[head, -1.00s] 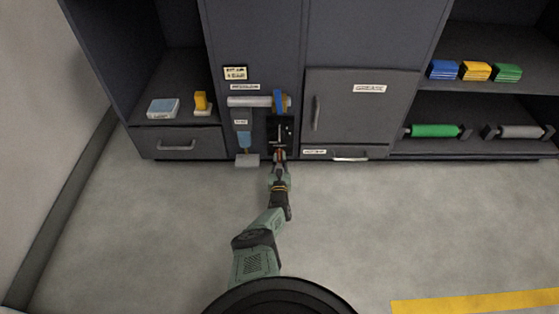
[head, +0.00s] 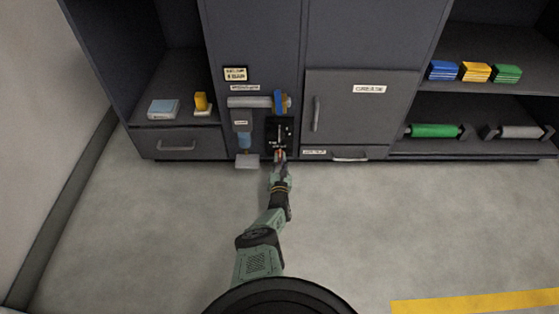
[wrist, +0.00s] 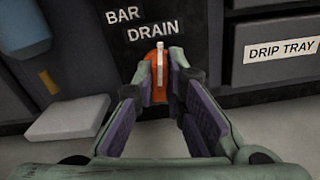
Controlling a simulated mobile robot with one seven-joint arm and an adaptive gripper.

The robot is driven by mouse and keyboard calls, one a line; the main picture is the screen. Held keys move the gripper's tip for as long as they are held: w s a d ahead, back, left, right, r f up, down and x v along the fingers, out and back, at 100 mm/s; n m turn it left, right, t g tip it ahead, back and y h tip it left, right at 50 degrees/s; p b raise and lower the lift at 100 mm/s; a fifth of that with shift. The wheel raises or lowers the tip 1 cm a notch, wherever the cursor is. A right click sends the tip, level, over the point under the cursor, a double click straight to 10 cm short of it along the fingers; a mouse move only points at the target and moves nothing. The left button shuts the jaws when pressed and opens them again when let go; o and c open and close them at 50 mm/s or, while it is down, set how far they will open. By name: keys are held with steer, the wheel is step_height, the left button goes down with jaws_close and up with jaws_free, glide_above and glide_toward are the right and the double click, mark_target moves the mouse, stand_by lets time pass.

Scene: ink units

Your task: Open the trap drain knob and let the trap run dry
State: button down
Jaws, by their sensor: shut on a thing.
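An orange knob (wrist: 158,76) with a white pointer stripe sits on the dark panel just below the word DRAIN. The stripe stands about upright in the wrist view. My gripper (wrist: 160,85) is shut on this knob, one finger on each side; it also shows in the head view (head: 280,157). A blue trap bowl (head: 245,140) hangs left of the panel, with a small amber part (wrist: 48,82) below it in the wrist view. A pale block-shaped tray (wrist: 70,118) lies under it. I cannot tell whether liquid is in the bowl or running out.
A grey horizontal pipe (head: 250,102) with a blue-and-orange fitting (head: 281,102) runs above the panel. The drip tray drawer (wrist: 285,58) is close on the right, under a closed cabinet door (head: 355,110). The floor around my arm is clear.

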steer(key=m, duration=0.3)
steer(key=shift+d+m, duration=0.1)
steer(key=shift+m, duration=0.2)
steer(key=m, duration=0.4)
steer(key=shift+f, duration=0.1)
steer(key=shift+f+m, duration=0.15)
steer(key=shift+m, duration=4.05)
steer(key=c, duration=1.6)
jaws_free()
steer(key=shift+c, duration=0.2)
